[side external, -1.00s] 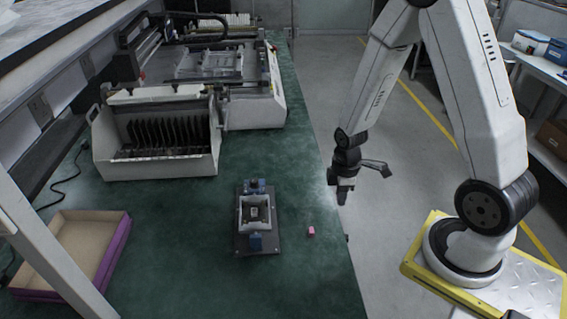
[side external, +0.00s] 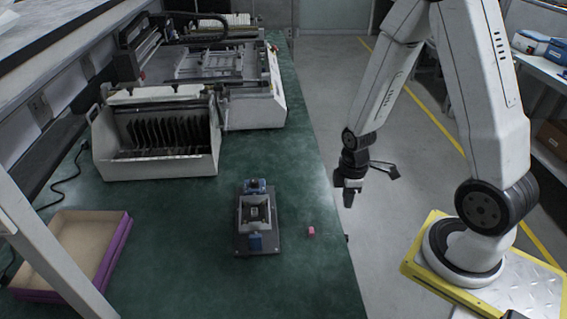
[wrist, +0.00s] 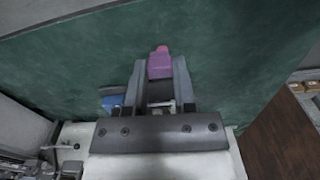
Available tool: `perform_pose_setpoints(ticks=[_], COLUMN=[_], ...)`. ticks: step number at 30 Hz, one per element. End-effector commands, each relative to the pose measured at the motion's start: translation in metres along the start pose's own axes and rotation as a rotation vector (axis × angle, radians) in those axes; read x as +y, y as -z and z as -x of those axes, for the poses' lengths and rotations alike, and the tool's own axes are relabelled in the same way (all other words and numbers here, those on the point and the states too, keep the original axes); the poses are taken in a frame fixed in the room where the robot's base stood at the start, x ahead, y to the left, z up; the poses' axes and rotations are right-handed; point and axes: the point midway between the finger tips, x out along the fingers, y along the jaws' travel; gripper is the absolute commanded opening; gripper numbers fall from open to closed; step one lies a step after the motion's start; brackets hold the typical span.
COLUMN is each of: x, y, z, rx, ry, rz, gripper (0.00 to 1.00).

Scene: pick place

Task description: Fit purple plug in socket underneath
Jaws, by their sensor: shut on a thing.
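In the wrist view a purple plug (wrist: 160,66) sits between the fingertips of my gripper (wrist: 160,75), which is shut on it. In the side view my gripper (side external: 348,196) hangs right of the bench edge, apart from the fixture, and the held plug cannot be made out there. The socket (side external: 254,213) appears to be the small opening in the grey fixture on a dark plate, left of my gripper. The inside of the socket is too small to read.
A small pink block (side external: 311,231) lies on the green bench (side external: 185,235), right of the fixture. A slotted rack (side external: 160,145) is behind, and a purple-sided box (side external: 75,250) at left.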

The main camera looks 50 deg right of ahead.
Motion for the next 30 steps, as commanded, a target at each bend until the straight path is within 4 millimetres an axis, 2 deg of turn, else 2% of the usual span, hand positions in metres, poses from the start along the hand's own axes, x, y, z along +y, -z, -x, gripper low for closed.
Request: perform_pose_setpoints(ticks=[5,11,21,30], x=[0.005,0.018,0.042,0.044], y=[0.009,0.035,0.119,0.196], z=[-0.001,-0.001,-0.002,0.001], rx=[0.0,0.001,0.002,0.002], ry=[0.0,-0.001,-0.002,-0.001], rz=[0.004,0.014,0.036,0.054], gripper=[0.0,0.0,0.0,0.0])
